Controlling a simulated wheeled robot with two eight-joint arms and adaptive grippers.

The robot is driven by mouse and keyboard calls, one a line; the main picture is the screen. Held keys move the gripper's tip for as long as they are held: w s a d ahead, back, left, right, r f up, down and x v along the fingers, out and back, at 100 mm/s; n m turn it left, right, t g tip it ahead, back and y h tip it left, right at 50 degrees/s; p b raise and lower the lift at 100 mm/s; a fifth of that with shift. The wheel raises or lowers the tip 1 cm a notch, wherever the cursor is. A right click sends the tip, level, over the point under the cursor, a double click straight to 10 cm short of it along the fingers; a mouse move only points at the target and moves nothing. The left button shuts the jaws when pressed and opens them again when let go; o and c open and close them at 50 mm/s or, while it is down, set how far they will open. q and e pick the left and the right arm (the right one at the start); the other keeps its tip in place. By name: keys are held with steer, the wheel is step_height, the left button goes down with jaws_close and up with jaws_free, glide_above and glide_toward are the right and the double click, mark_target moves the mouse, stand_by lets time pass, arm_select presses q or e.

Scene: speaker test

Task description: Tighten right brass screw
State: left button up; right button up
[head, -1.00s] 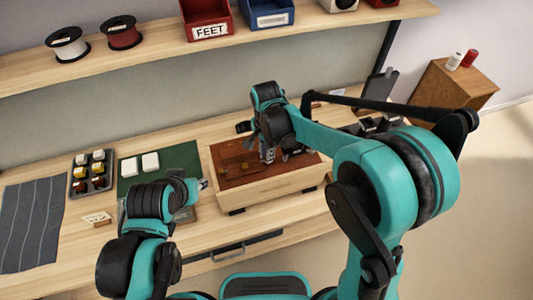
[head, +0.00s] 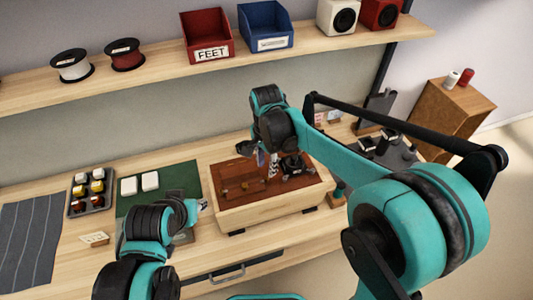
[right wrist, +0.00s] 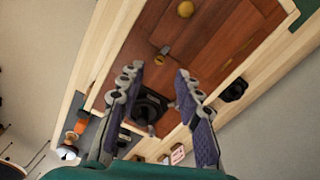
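A wooden speaker box (head: 262,212) with a reddish-brown top panel lies on the bench. Small brass pieces (head: 245,185) show on the left part of its panel. My right gripper (head: 271,172) points down over the panel, beside a black part (head: 292,166). In the right wrist view its two fingers (right wrist: 168,82) are apart with nothing between their tips. A small brass screw-like piece (right wrist: 162,53) lies just beyond the tips, and a round brass knob (right wrist: 185,9) is farther off. The black part (right wrist: 150,106) shows between the fingers. My left gripper (head: 202,205) is small and unclear, left of the box.
A green mat (head: 187,176) with two white blocks and a tray of small jars (head: 91,190) are left of the box. A grey cloth (head: 28,235) lies farther left. A dark stand (head: 376,109) is at the right. A shelf (head: 180,68) with bins runs above.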

mark_target(267, 178)
step_height(267, 178, up, 7)
steer(key=shift+f, duration=0.15)
stand_by(0.4)
steer(key=s+d+f+n+t+b, duration=0.2)
steer(key=s+d+f+n+t, duration=0.1)
steer(key=s+d+n, duration=0.2)
steer(key=s+d+f+n+t+b, duration=0.2)
steer(key=s+d+f+n+t, duration=0.2)
steer(key=s+d, duration=0.6)
steer(key=shift+d+f+n, duration=0.15)
steer(key=shift+d+n, duration=0.35)
steer(key=shift+n, duration=0.2)
